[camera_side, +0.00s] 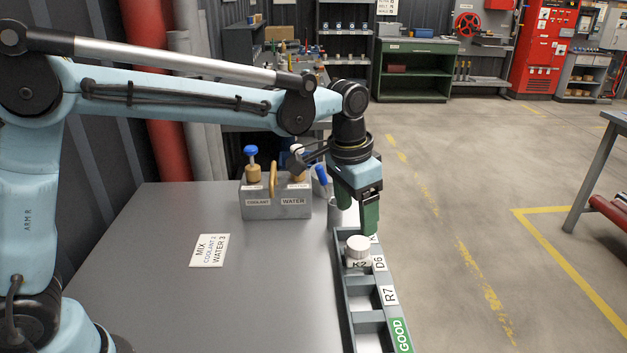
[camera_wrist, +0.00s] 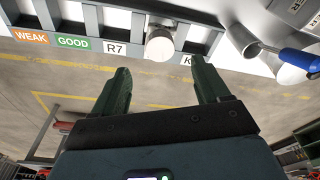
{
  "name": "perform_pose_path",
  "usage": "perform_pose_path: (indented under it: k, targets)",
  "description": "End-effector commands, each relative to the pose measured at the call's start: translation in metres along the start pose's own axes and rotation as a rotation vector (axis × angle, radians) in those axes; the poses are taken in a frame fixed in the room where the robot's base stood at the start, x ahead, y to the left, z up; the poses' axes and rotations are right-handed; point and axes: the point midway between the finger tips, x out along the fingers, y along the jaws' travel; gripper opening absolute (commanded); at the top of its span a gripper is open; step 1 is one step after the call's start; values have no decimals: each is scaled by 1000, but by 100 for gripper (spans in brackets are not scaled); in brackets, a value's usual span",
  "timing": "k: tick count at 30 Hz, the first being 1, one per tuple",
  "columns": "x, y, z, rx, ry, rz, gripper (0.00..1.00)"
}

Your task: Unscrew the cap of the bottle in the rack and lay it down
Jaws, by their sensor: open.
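A bottle with a round whitish cap (camera_side: 358,246) stands in the long grey-green rack (camera_side: 349,311) at the table's right edge. The cap is on the bottle, and the bottle's body is mostly hidden by the rack. In the wrist view the cap (camera_wrist: 160,45) lies between the lines of the two fingers, beyond their tips. My gripper (camera_side: 357,218) is open and empty, with dark green fingers pointing down just above and behind the cap. It also shows in the wrist view (camera_wrist: 164,70). The fingers appear apart from the cap.
Rack slots carry labels such as R7 (camera_side: 389,296) and GOOD (camera_side: 402,336). A grey coolant and water block (camera_side: 276,209) with blue-topped valves stands behind left. A grey cup (camera_side: 341,213) holding a blue-handled tool is near the gripper. A mix card (camera_side: 210,250) lies on the otherwise clear table (camera_side: 220,310).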

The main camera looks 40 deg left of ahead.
Motion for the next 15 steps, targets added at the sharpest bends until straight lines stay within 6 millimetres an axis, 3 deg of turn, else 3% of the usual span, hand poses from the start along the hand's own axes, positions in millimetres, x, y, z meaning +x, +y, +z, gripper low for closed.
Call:
perform_pose_path:
  k: [6,15]
  targets:
    - [39,0,0,0,1,-1,75]
    - [69,0,0,0,1,-1,75]
